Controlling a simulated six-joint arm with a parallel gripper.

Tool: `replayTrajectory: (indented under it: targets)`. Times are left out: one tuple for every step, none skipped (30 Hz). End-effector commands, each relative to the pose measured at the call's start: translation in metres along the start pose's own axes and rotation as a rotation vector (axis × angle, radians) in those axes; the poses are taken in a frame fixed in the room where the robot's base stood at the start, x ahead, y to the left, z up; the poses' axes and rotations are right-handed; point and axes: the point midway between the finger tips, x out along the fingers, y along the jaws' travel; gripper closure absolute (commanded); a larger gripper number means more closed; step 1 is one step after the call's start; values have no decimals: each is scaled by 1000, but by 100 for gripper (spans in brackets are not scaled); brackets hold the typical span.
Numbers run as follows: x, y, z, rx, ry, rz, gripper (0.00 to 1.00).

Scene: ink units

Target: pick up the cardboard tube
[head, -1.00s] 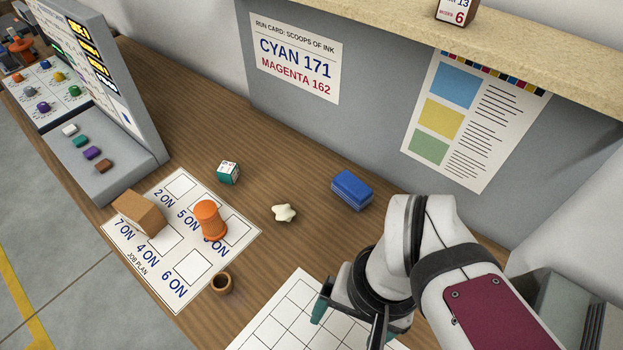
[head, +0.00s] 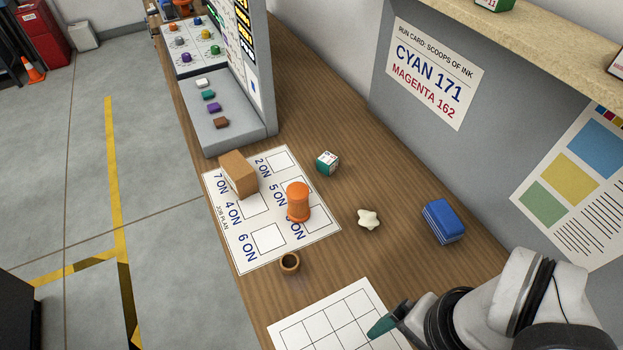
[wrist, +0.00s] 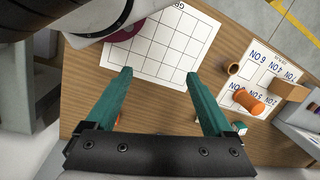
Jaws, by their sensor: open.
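The cardboard tube (head: 290,263) is a short, brown, hollow piece standing upright on the wooden table, just beside the near edge of the job plan sheet. It also shows in the wrist view (wrist: 233,68), to the right of both fingers. My gripper (wrist: 160,73) is open and empty, with green fingers spread above the white grid sheet. In the head view one green fingertip (head: 382,325) shows at the lower right, apart from the tube and to its right; the other finger is not clear there.
The job plan sheet (head: 223,232) holds a brown block (head: 238,174) and an orange spool-like piece (head: 298,202). A teal-and-white cube (head: 327,162), a cream star (head: 368,219) and a blue block (head: 443,221) stand nearby. The grid sheet (head: 335,322) is bare beside the tube.

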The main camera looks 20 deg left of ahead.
Motion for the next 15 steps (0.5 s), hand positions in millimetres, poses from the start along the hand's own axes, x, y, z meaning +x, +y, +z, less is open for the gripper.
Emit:
replayTrajectory:
  targets:
    - [0,0,0,0,0,0,13]
    - [0,0,0,0,0,0,13]
    - [0,0,0,0,0,0,13]
    - [0,0,0,0,0,0,13]
    - [0,0,0,0,0,0,13]
    - [0,0,0,0,0,0,13]
    - [0,0,0,0,0,0,13]
    - [0,0,0,0,0,0,12]
    - [0,0,0,0,0,0,12]
    - [0,0,0,0,0,0,12]
    - [0,0,0,0,0,0,12]
    - [0,0,0,0,0,0,12]
    - [0,0,0,0,0,0,12]
    - [0,0,0,-3,-1,2,12]
    - [1,0,0,-23,-7,14,12]
